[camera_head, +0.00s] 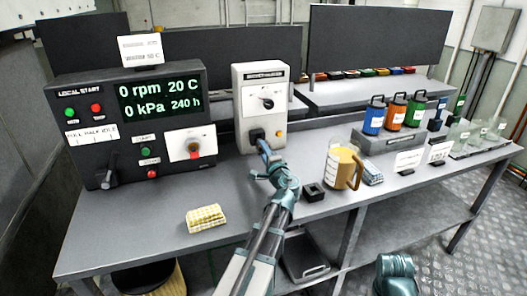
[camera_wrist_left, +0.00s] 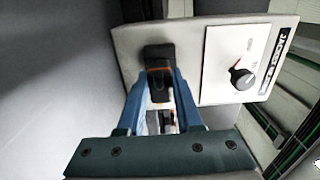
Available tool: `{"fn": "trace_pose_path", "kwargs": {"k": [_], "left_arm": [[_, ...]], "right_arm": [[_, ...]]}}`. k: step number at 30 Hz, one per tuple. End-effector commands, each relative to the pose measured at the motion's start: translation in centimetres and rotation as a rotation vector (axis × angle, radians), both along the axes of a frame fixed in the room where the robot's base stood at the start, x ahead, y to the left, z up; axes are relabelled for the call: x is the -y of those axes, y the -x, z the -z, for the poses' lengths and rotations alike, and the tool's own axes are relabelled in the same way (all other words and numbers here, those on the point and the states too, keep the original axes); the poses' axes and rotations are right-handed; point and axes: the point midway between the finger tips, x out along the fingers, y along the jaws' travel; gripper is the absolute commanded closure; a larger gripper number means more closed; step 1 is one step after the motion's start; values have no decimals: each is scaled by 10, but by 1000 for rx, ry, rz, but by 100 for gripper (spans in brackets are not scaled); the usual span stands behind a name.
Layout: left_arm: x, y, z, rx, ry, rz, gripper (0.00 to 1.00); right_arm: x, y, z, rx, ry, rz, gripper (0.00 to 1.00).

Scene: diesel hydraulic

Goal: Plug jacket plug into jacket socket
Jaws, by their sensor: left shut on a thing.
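The jacket plug (camera_wrist_left: 160,86) is a black block with orange edges, held between the blue fingers of my left gripper (camera_wrist_left: 162,98). In the head view, my left gripper (camera_head: 264,148) is at the lower front of the white heater box (camera_head: 248,82). The dark jacket socket (camera_wrist_left: 157,52) is on the face of that box, straight ahead of the plug. The plug's front end meets or overlaps the socket in the wrist view; I cannot tell how deep it sits. In the head view the plug (camera_head: 257,135) is partly hidden by the fingers. My right gripper is not in view.
A control panel (camera_head: 132,118) with a green display stands left of the box. A yellow checked cloth (camera_head: 206,218), a small black block (camera_head: 314,191) and a yellow mug (camera_head: 343,168) lie or stand on the bench (camera_head: 120,232). Colored canisters (camera_head: 396,112) are at the right.

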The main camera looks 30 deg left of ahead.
Motion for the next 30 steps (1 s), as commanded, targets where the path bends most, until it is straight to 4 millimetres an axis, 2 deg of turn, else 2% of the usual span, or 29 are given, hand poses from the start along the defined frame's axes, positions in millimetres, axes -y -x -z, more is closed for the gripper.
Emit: {"fn": "trace_pose_path", "kwargs": {"k": [30], "left_arm": [[-9, -8, 0, 0, 0, 0, 100]], "right_arm": [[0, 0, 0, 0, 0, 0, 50]]}}
